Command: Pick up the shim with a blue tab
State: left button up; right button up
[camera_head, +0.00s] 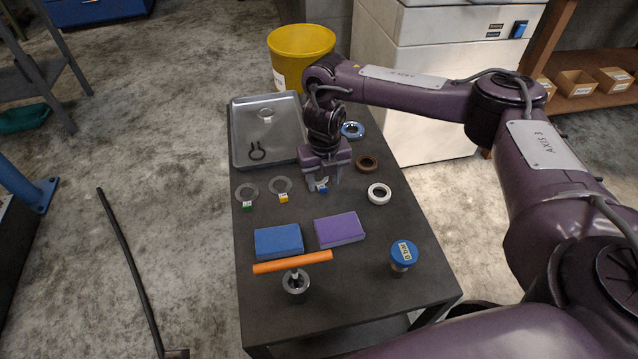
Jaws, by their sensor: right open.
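The shim with a blue tab (322,188) lies on the dark table, to the right of two other shims. My right gripper (323,186) is directly over it, pointing down with its jaws open around the tab area. The gripper and its fingers hide part of the shim's ring. I cannot tell whether the fingers touch it. A shim with a yellow tab (282,188) and a shim with a green tab (247,194) lie to its left. My left gripper is not in view.
A grey tray (240,157) with a ring and a black clip is at the back left. A brown ring (367,164), a white ring (379,194) and a blue bearing (352,130) lie at right. Blue block (278,242), purple block (339,230) and orange-handled tool (293,262) are in front.

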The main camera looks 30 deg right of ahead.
notch_tip(320, 180, down, 2)
jog(key=shift+f, duration=0.1)
grip_shut()
dwell(0.4)
